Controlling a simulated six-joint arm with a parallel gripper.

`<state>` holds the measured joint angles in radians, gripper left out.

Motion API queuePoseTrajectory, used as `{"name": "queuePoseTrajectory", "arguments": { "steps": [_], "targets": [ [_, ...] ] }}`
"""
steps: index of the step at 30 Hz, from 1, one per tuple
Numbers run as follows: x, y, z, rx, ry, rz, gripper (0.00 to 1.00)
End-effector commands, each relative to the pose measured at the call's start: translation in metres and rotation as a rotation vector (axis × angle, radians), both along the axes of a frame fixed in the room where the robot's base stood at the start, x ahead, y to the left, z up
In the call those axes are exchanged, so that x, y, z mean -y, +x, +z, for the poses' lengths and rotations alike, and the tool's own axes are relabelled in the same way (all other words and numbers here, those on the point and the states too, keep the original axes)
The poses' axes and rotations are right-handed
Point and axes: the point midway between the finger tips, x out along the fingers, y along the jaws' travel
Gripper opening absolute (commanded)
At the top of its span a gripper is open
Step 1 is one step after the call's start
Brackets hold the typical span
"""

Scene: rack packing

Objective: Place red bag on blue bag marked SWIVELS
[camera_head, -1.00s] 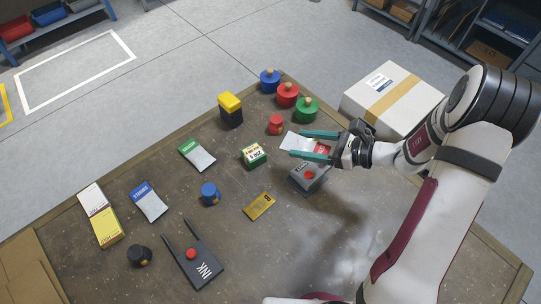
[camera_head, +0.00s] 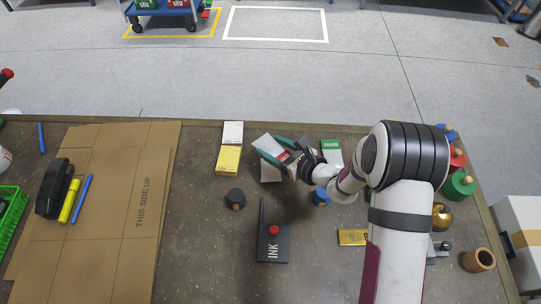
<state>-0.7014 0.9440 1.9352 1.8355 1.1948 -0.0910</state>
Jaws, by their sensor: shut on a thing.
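My gripper (camera_head: 277,151) is shut on the red bag (camera_head: 266,142), a pale pouch with a red label that shows between the teal fingers. The bag is at the back middle of the table, right of the white and yellow boxes. Just below it in the picture, the grey-silver lower part of another bag (camera_head: 270,172) shows on the table. It lies where the blue bag was, but its blue label is hidden behind the held bag and fingers, so I cannot read it. I cannot tell whether the two bags touch.
A white box (camera_head: 233,134) and a yellow box (camera_head: 229,160) stand close on the left. A green-labelled bag (camera_head: 331,152) lies right of my gripper. A black knobbed weight (camera_head: 236,198), a blue one (camera_head: 320,197) and an INK pad (camera_head: 273,248) are nearer. Cardboard (camera_head: 110,200) covers the left.

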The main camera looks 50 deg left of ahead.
Motion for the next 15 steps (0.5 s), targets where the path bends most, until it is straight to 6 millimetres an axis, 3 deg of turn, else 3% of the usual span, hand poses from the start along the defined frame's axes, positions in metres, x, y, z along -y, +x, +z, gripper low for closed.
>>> {"name": "queuePoseTrajectory", "arguments": {
  "steps": [8,15],
  "targets": [
    [-0.010,-0.005,-0.043,-0.001,-0.001,0.000,0.11],
    [-0.009,-0.005,-0.047,0.001,0.001,-0.001,0.11]
  ]
}}
